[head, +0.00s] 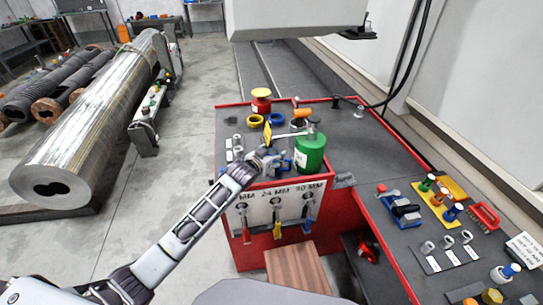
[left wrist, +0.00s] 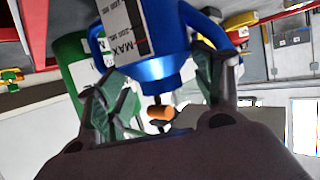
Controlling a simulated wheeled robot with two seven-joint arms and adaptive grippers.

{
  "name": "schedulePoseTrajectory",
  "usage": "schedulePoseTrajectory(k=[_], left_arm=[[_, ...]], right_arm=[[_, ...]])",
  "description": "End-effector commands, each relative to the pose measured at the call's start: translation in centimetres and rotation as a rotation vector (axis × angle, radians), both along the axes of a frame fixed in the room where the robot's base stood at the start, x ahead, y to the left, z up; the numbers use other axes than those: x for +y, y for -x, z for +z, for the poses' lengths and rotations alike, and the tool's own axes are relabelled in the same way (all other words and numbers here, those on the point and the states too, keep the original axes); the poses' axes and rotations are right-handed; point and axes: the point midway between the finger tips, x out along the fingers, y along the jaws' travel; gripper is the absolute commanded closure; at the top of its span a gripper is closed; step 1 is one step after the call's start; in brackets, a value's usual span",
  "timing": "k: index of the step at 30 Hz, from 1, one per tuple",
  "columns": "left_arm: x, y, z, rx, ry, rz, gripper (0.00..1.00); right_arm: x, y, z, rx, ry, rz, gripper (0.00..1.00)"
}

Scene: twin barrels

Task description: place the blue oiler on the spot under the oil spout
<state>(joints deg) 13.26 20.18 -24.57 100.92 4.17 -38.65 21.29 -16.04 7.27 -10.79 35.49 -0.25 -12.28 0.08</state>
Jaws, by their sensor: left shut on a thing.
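My left gripper (head: 266,161) is over the near left part of the red-edged bench, beside the green oil drum (head: 311,154). In the left wrist view, its two fingers (left wrist: 160,82) are shut around the blue oiler (left wrist: 165,66), which has a white label with MAX on it. The oiler is hard to make out in the head view, largely hidden by the gripper. A thin spout pipe (head: 285,135) reaches left from the drum, above the gripper. The green drum also shows behind the left finger in the left wrist view (left wrist: 74,55). The spot under the spout is hidden. My right gripper is not in view.
A red can with a yellow top (head: 261,102) and yellow and blue rings stand behind the gripper. Tools (head: 306,208) hang on the bench front. The right bench (head: 405,250) holds bottles, a yellow tray and a red brush. A large metal cylinder (head: 95,120) lies left.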

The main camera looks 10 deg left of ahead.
Motion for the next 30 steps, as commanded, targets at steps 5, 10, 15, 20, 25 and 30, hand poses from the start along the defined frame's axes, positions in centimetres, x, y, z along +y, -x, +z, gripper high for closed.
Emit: schedulePoseTrajectory(k=[5,10,15,20,25,30], left_arm=[[0.0,0.0,-0.2,0.0,0.0,0.0,0.27],[0.0,0.0,-0.2,0.001,0.0,0.0,0.11],[0.0,0.0,-0.2,0.001,-0.001,0.001,0.11],[0.0,0.0,-0.2,0.001,-0.001,0.001,0.11],[0.1,0.3,0.1,0.001,0.0,0.0,0.11],[0.3,1.2,0.4,0.002,0.0,0.001,0.11]], right_arm=[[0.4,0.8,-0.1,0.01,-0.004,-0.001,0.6],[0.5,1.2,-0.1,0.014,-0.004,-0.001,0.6],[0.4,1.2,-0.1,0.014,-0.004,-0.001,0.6],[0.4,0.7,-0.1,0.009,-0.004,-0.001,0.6],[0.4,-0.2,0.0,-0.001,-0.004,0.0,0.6],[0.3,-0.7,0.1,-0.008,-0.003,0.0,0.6]])
